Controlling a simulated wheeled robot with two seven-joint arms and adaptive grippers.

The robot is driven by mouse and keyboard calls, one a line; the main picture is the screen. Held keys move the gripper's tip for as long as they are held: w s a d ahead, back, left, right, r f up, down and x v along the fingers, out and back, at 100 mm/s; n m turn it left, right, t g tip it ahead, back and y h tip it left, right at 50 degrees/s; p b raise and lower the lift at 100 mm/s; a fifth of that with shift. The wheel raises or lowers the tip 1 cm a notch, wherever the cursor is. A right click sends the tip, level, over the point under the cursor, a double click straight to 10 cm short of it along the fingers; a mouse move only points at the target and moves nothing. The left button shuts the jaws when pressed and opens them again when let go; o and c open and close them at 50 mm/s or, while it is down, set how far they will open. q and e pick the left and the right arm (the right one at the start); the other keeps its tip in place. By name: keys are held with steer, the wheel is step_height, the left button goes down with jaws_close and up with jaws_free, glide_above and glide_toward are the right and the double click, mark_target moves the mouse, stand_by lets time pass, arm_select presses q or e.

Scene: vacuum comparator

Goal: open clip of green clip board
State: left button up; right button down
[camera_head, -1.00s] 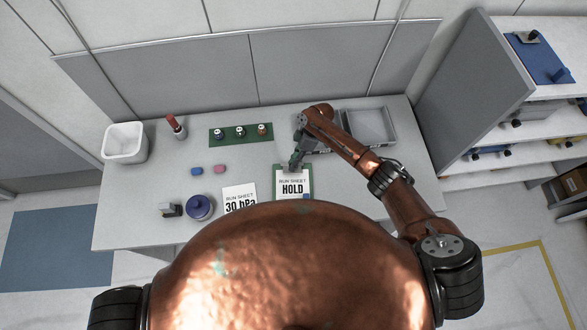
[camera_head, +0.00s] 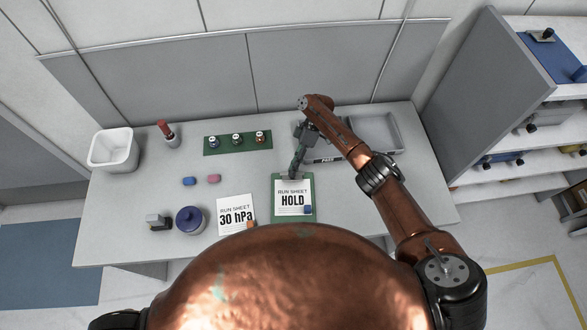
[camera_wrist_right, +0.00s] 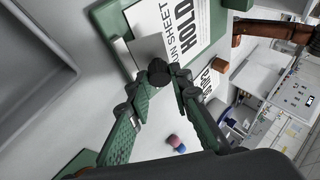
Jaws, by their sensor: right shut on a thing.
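The green clipboard (camera_head: 280,217) lies flat near the front of the table. It holds a white sheet (camera_head: 292,200) reading RUN SHEET HOLD. The clip's metal plate (camera_wrist_right: 149,48) and black knob (camera_wrist_right: 158,73) show at the board's edge in the right wrist view. My right gripper (camera_head: 294,174) reaches down to the clip at the board's top edge; its green fingers (camera_wrist_right: 164,76) are shut on the black knob. How far the clip is raised is hard to tell. My left gripper is not in view.
Left of the clipboard lies a second sheet (camera_head: 236,206) reading 30 hPa. A grey tray (camera_head: 391,133) sits at the back right.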

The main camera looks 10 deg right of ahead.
steer(key=shift+f, duration=0.1)
steer(key=c, duration=1.7)
jaws_free()
steer(key=shift+c, duration=0.2)
steer(key=v, duration=1.2)
